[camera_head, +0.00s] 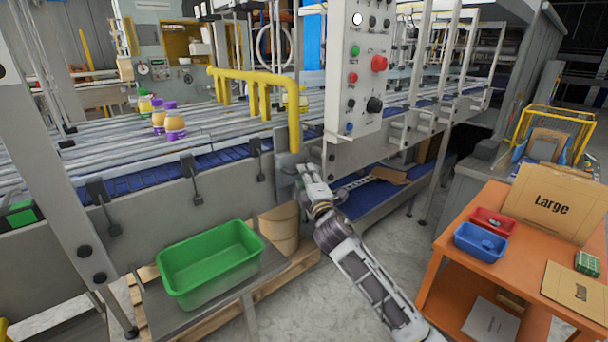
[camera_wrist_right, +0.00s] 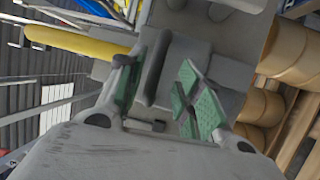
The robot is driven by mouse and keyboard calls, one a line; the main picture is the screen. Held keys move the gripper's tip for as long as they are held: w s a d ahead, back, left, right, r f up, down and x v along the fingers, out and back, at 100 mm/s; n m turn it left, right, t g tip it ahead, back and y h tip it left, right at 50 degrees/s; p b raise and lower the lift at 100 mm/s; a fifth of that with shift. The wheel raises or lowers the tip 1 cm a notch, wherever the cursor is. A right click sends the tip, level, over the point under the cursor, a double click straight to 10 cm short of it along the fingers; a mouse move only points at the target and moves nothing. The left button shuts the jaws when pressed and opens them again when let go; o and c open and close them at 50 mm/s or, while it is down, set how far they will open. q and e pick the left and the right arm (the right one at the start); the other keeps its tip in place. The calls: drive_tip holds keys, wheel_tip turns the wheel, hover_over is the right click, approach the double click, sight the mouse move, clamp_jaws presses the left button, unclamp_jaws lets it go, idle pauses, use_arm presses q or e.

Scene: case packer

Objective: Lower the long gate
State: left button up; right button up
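The long gate (camera_head: 250,77) is a yellow tube that reaches out over the conveyor, with short posts hanging from it and a bend down at its near right end. That end meets a grey mount on the conveyor's side. In the right wrist view a yellow tube (camera_wrist_right: 78,42) enters from the left towards grey hardware. My right gripper (camera_head: 304,172) is at the mount, just below the yellow end. In the wrist view my right gripper (camera_wrist_right: 162,88) has its green pads apart, with a grey bar (camera_wrist_right: 157,68) showing between them; contact cannot be told. My left gripper is out of view.
A control panel (camera_head: 357,65) hangs just right of the gate. A green bin (camera_head: 210,265) stands below left of my right gripper, near a brown round container (camera_head: 280,230). Bottles (camera_head: 174,123) stand on the conveyor. An orange table (camera_head: 455,250) stands at right.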

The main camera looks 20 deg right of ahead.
drive_tip(key=s+f, duration=0.1)
drive_tip(key=s, duration=0.7)
drive_tip(key=shift+s+a+f, duration=0.2)
drive_tip(key=shift+s+f, duration=0.05)
drive_tip(key=shift+f, duration=0.15)
idle(0.5)
